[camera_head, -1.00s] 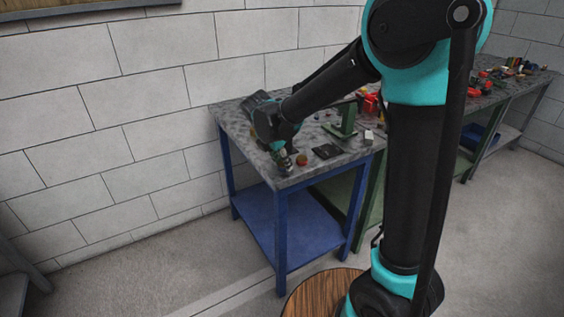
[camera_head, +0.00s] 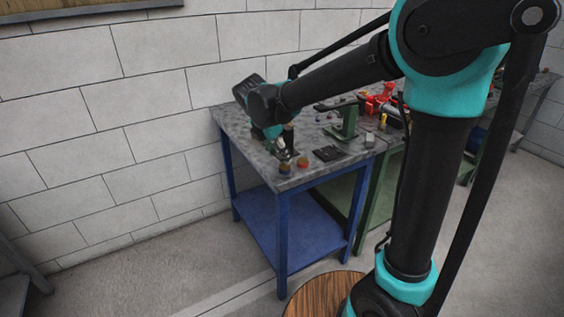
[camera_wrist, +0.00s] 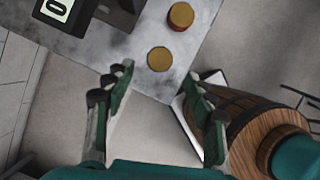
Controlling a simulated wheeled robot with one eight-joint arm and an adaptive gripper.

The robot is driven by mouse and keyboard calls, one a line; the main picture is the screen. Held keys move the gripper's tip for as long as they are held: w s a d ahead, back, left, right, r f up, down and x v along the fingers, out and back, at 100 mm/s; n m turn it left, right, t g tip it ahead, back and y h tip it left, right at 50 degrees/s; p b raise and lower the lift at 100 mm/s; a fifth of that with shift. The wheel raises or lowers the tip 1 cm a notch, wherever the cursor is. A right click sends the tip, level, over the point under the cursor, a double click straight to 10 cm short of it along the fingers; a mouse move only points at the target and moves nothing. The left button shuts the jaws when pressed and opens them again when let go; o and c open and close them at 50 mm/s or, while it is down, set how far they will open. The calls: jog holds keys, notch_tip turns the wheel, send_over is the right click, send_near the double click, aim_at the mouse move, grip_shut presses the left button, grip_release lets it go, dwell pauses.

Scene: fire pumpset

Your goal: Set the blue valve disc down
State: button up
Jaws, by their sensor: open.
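Two small round discs with gold tops stand on the grey benchtop (camera_head: 325,172) near its front corner. One (camera_head: 283,168) is nearest the corner and has a dark side; I take it for the blue valve disc, though its blue is hard to make out. In the wrist view it shows its plain gold top (camera_wrist: 159,59), just beyond my fingertips. The red-sided disc (camera_head: 303,162) is beside it, apart, and also shows in the wrist view (camera_wrist: 181,15). My gripper (camera_wrist: 158,76) is open and empty, its fingers spread with a clear gap.
A flat black piece (camera_head: 327,153) lies right of the discs. A green stand (camera_head: 347,120) and red parts (camera_head: 378,103) are farther along. A black box with a white label (camera_wrist: 57,8) is at the wrist view's top left. The bench edge is close to the discs.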

jog(key=v, duration=0.6)
jog(key=s+d+f+m+y, duration=0.1)
jog(key=s+d+f+m, duration=0.1)
jog(key=d+f+m, duration=0.35)
jog(key=s+d+f+m+y, duration=0.1)
jog(key=s+d+f+m, duration=0.1)
jog(key=d+m, duration=0.6)
jog(key=s+d+f+m+y, duration=0.1)
jog(key=s+d+f+m, duration=0.9)
jog(key=d+m, duration=0.3)
jog(key=shift+s+d+f+m+t, duration=0.15)
jog(key=shift+s+d+m+t, duration=0.25)
jog(key=shift+s+m, duration=0.3)
